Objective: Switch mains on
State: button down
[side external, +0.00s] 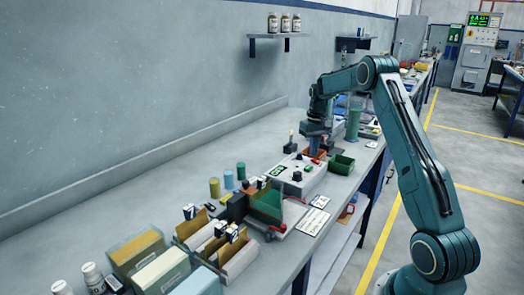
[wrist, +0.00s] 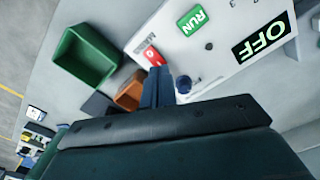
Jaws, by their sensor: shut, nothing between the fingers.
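A pale control box (side external: 313,181) sits on the bench, and its top face fills the upper right of the wrist view (wrist: 222,62). Its display (wrist: 262,38) reads OFF in white-green on black. A green RUN label (wrist: 193,19) is beside it. A small red switch (wrist: 152,56) with a white mark is near the box's edge. A dark blue round knob (wrist: 183,85) is to the right of my fingers. My gripper (wrist: 158,72) is shut and empty, its tips just below the red switch in the picture. I cannot tell whether they touch it.
A green bin (wrist: 66,47) and an orange bin (wrist: 130,92) stand beside the box. In the side view, card-filled boxes (side external: 160,270), coloured cylinders (side external: 228,180) and a white label card (side external: 313,222) are on the bench. The bench by the wall is mostly clear.

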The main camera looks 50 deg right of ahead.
aim_at(313, 159)
jog(key=shift+f, duration=1.05)
dwell(1.0)
jog(key=shift+r, duration=0.1)
jog(key=shift+r, duration=3.45)
